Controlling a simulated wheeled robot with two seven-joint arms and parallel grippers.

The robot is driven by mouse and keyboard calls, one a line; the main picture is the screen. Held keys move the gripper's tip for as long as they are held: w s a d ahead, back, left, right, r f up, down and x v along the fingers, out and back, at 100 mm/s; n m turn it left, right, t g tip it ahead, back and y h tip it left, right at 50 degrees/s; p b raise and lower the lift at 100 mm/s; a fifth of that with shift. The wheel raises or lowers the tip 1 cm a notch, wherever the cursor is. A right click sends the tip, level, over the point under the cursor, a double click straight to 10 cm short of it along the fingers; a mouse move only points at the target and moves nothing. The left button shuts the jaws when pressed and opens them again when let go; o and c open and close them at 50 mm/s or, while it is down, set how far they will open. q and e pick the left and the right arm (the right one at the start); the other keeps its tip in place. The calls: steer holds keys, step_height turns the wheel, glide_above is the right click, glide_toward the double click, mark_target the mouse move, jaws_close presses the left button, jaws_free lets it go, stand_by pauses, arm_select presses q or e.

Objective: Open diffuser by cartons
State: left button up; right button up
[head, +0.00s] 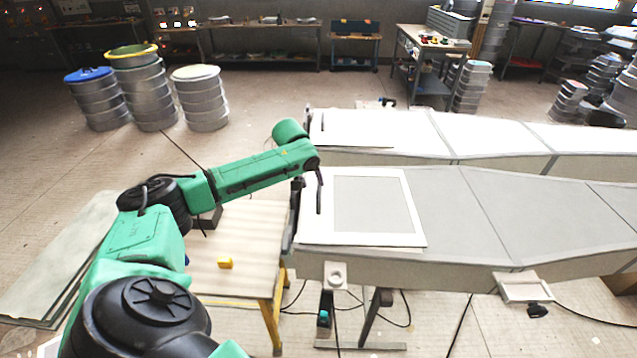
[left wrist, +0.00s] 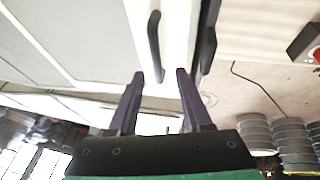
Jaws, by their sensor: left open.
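A pale panel with a white frame and grey middle (head: 374,204) lies flat on the near end of a long grey mould (head: 480,205); it may be the diffuser. A black curved bar handle (head: 319,190) stands at its left side, and shows in the left wrist view (left wrist: 154,42). My left gripper (left wrist: 160,73) is open, its two dark purple fingers on either side of the handle's lower end in that view. I cannot tell whether they touch it. In the head view my left arm reaches the panel's left edge. No cartons can be made out. My right gripper is out of view.
A second white-topped mould (head: 490,135) lies behind. Stacked drums (head: 201,100) stand at the back left. Cables lie on the floor below. Open floor lies behind the arm.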

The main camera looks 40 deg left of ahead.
mark_target(319, 190)
arm_select(q)
steer(key=x, duration=0.2)
steer(key=w+x, duration=0.1)
steer(key=x, duration=0.2)
steer(key=shift+d, duration=0.25)
steer(key=shift+f, duration=0.2)
steer(key=shift+s+a+r, duration=0.1)
steer(key=shift+s+a, duration=0.05)
steer(key=shift+s, duration=0.15)
steer(key=c, duration=0.3)
steer(key=shift+w, duration=0.15)
jaws_close()
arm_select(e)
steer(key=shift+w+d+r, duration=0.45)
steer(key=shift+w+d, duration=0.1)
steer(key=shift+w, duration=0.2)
